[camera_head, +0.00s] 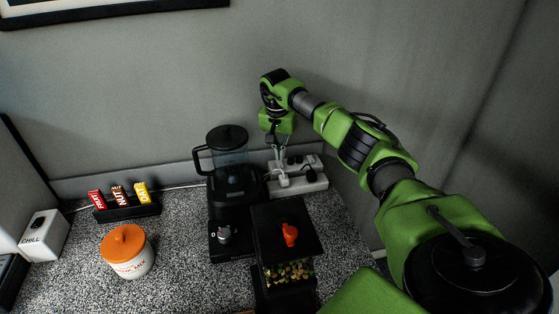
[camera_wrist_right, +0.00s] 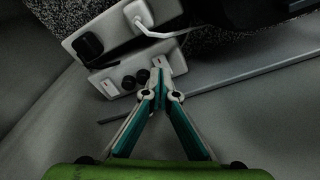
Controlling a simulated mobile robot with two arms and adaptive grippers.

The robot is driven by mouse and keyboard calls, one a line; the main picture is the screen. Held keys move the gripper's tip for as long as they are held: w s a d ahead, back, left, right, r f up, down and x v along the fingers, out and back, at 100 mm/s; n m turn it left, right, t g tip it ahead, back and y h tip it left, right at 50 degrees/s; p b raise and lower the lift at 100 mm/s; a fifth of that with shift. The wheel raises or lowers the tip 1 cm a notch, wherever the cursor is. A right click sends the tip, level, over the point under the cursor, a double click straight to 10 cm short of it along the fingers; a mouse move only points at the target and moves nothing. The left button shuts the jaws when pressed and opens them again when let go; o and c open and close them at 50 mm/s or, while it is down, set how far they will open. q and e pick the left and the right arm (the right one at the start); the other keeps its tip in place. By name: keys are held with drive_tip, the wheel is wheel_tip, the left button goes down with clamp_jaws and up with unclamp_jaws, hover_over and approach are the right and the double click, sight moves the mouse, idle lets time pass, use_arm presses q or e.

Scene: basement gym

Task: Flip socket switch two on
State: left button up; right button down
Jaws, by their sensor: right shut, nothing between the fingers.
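A white socket block (camera_head: 312,185) sits at the back of the counter against the wall, right of the blender. In the right wrist view the socket block (camera_wrist_right: 112,35) shows a black plug (camera_wrist_right: 88,45), a white plug with a cable (camera_wrist_right: 139,14), and a face with round dark holes and small white switches (camera_wrist_right: 109,88). I cannot tell which switch is number two or how each is set. My right gripper (camera_head: 281,160) points down over the block; its closed fingertips (camera_wrist_right: 161,90) are at the switch face, close to the holes. Contact is unclear. My left gripper is out of view.
A black blender (camera_head: 232,180) stands just left of the block. A dark dispenser with a red knob (camera_head: 289,234) is in front. An orange-lidded jar (camera_head: 126,253), a snack bar rack (camera_head: 128,208) and a white CHILL box (camera_head: 45,234) stand farther left.

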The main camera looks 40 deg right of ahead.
sight(280, 166)
drive_tip(key=shift+r+p, duration=1.35)
drive_tip(key=shift+r, duration=0.75)
